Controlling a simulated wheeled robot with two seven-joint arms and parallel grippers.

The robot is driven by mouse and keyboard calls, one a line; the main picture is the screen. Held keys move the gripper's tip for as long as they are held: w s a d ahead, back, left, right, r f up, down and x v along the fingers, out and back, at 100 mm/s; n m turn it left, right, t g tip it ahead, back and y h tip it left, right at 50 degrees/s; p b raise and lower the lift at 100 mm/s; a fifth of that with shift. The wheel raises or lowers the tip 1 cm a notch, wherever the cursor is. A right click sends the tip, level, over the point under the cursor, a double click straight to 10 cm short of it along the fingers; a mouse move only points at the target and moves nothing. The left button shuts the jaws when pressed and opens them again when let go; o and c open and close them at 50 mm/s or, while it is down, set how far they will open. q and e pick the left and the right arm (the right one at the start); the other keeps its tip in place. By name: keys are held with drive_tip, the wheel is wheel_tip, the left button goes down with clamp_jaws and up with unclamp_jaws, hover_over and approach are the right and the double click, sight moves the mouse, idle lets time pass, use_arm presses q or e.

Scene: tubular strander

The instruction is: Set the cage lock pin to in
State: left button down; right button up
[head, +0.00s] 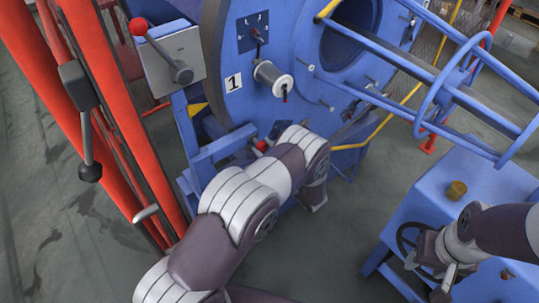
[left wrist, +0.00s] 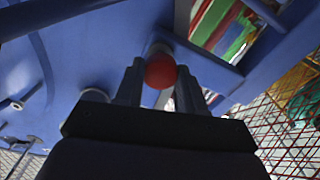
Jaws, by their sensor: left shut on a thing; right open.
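A round red knob (left wrist: 160,71), which looks like the end of the cage lock pin, sits on a short pale shaft at a blue surface in the left wrist view. My left gripper (left wrist: 162,77) is shut on this knob, one finger at each side. In the head view a small red knob (head: 261,146) shows beside my left wrist, at the foot of the blue disc (head: 238,110). I cannot tell if it is the same knob; my wrist hides the left fingers there. My right gripper (head: 446,277) is open and empty at the lower right.
A red-balled lever (head: 139,27) stands on a grey box at the upper left. Red posts (head: 120,110) run down the left side. A blue cabinet (head: 430,195) with a dark handwheel (head: 408,238) is near my right gripper.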

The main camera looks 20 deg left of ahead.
use_arm(q)
drive_tip(key=shift+w+a, duration=0.3)
drive_tip(key=shift+a, duration=0.2)
drive_tip(key=shift+d+r, duration=0.1)
drive_tip(key=c, duration=0.7)
unclamp_jaws()
drive_tip(key=shift+o, duration=0.2)
drive_tip(key=shift+a, duration=0.2)
drive_tip(key=b+v, duration=0.1)
drive_tip(key=v, duration=1.1)
drive_tip(key=shift+d, duration=0.35)
